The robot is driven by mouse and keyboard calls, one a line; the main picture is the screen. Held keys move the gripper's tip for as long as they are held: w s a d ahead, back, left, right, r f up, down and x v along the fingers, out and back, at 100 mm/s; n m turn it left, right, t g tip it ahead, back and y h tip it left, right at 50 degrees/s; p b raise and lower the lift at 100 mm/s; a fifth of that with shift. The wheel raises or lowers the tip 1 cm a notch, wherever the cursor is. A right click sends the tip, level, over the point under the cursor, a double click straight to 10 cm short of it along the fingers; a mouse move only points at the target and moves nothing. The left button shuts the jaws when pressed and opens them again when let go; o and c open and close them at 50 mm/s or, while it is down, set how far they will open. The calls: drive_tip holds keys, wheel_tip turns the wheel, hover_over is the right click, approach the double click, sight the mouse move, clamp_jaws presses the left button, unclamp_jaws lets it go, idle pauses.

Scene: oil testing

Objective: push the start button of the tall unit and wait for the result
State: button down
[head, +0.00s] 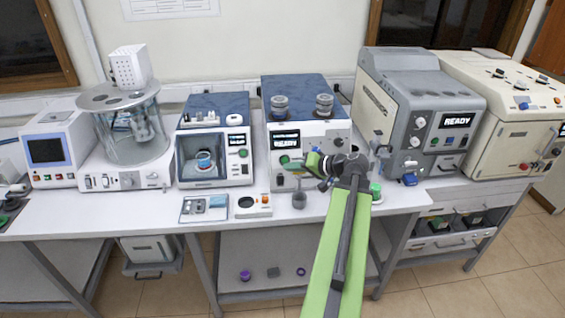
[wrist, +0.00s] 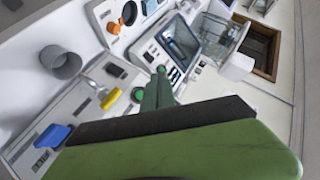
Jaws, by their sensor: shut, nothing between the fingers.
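The tall unit (head: 318,127) with a dark blue top stands mid-bench. Its round green start button (head: 284,160) is low on the left of its front, under a dark screen (head: 286,141) with pale text that I cannot read surely. My gripper (head: 297,163) is shut and empty. It reaches across the unit's front from the right, with its tips close to the button. In the wrist view a green button (wrist: 137,95) shows just beside the green fingers (wrist: 158,85). I cannot tell if they touch. My gripper hides part of the front panel.
A smaller blue-topped unit (head: 213,129) with a dark chamber stands to the left. A grey unit (head: 400,70) reading READY stands to the right.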

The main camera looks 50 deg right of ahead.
sight(280, 161)
drive_tip(key=w+d+f+b, duration=0.3)
drive_tip(key=w+d, duration=0.2)
drive_tip(key=w, duration=0.1)
drive_tip(key=shift+f+b, duration=0.35)
drive_tip(key=shift+f, duration=0.05)
idle(1.9)
drive_tip(key=shift+w+d+f, duration=0.15)
drive_tip(key=shift+w+d, duration=0.15)
drive_tip(key=shift+w, duration=0.05)
drive_tip(key=shift+w+d+f+b, duration=0.15)
drive_tip(key=shift+w+d+b, duration=0.1)
drive_tip(key=shift+b, duration=0.1)
idle(0.7)
drive_tip(key=shift+s+a, duration=0.1)
drive_tip(key=shift+s+a+r+p, duration=0.35)
drive_tip(key=shift+s+a, duration=0.05)
drive_tip(key=shift+s, duration=0.1)
